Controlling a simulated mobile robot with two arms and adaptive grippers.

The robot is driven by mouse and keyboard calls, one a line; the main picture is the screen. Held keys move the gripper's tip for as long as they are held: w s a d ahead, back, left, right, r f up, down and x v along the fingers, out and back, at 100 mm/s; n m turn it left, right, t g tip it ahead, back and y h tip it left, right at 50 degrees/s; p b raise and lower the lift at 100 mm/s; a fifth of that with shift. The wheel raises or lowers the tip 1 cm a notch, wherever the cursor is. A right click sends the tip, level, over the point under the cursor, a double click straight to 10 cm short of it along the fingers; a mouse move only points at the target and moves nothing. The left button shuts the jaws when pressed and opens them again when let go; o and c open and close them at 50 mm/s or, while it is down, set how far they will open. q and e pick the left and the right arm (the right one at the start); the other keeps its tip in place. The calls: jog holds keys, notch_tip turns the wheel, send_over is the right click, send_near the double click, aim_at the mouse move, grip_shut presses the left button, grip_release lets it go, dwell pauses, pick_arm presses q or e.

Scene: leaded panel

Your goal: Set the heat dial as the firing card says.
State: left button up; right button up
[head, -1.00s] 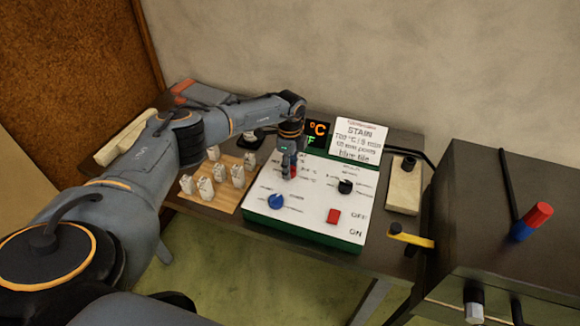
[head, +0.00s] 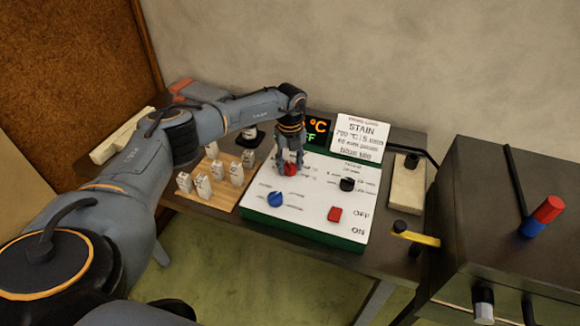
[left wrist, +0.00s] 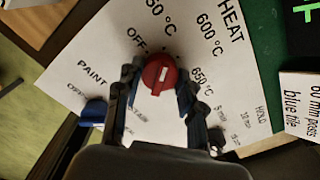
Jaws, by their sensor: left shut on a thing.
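The red heat dial (head: 291,170) is on the white-topped control panel (head: 312,212). It also shows in the left wrist view (left wrist: 159,75), with a white mark on its face. My left gripper (head: 290,162) comes from above and is shut on the dial, a finger at each side. Around the dial I read HEAT, OFF, 600 °C, 650 °C and a partly cut-off label ending in 50 °C. I cannot tell which label the mark points to. My right gripper is not in view.
The panel also has a blue knob (head: 275,199), a black knob (head: 347,184) and a red switch (head: 335,214). Several white posts stand on a wooden board (head: 222,201) at left. A dark kiln-like box (head: 480,190) is at right.

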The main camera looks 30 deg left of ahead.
pick_arm(q)
jog(key=m+b, duration=0.3)
jog(key=m, duration=0.3)
jog(key=shift+f, duration=0.1)
jog(key=m+b, duration=0.3)
jog(key=m, duration=0.3)
jog(key=shift+m, duration=0.4)
jog(key=m+b, duration=0.2)
jog(key=m, duration=0.4)
jog(key=m+b, duration=0.1)
jog(key=m, duration=0.2)
jog(key=shift+m, duration=0.4)
jog(key=shift+r+m+b, duration=0.2)
jog(key=shift+m+b, duration=0.2)
jog(key=shift+m, duration=1)
jog(key=o, duration=1.2)
jog(key=shift+c, duration=0.2)
